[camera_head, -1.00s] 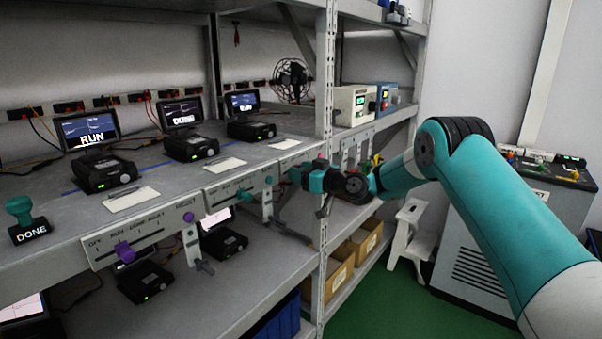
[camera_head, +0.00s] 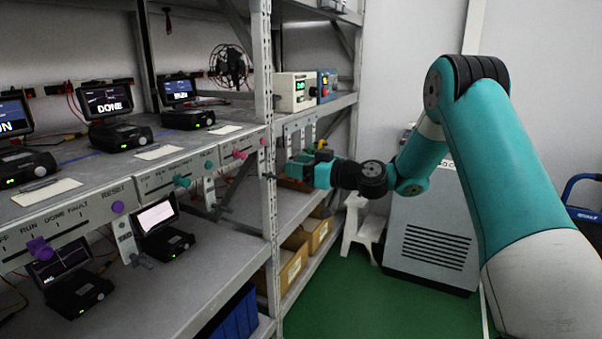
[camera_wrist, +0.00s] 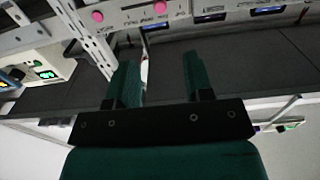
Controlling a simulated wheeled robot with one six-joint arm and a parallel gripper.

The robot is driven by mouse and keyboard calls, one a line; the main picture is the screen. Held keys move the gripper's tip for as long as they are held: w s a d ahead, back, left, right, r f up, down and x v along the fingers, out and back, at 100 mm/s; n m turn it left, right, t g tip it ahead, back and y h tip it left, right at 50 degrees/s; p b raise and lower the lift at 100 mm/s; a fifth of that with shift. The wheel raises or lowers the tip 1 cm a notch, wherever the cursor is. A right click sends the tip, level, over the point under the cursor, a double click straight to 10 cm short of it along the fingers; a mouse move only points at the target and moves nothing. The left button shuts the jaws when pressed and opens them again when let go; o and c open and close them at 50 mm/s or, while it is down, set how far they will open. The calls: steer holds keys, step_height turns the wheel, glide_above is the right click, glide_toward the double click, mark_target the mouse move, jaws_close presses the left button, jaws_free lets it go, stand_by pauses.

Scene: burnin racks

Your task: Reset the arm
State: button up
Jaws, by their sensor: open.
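My teal arm reaches in from the right in the head view and bends at a black-banded elbow. My gripper (camera_head: 296,168) is beside the rack's upright post, near the front edge of the shelving. In the wrist view, my gripper (camera_wrist: 158,75) shows two green fingers spread apart with nothing between them. Past the fingers lie a grey shelf surface and a switch panel with pink knobs (camera_wrist: 159,8).
The rack upright (camera_head: 267,150) stands close to my gripper. The shelf holds several black devices with screens (camera_head: 108,100). A cream meter box (camera_head: 294,92) sits behind. A white step stool (camera_head: 362,228) and grey cabinet (camera_head: 432,235) stand on the green floor.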

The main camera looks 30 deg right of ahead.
steer(key=shift+s+d, duration=0.15)
steer(key=shift+s, duration=0.15)
steer(key=s+a+r+n+g+p, duration=0.1)
steer(key=s+a+r+g+p, duration=0.15)
steer(key=s+a+g, duration=0.5)
steer(key=s+a+r+n+g+p, duration=0.1)
steer(key=s+a+r+g, duration=0.2)
steer(key=s+a, duration=0.8)
steer(key=s+d+m+g+h+p, duration=0.1)
steer(key=s+g+h, duration=0.3)
steer(key=s, duration=1.5)
steer(key=shift+s+d+f+m+h+p, duration=0.2)
steer(key=shift+s+f+m+h+p, duration=0.3)
steer(key=shift+h, duration=0.7)
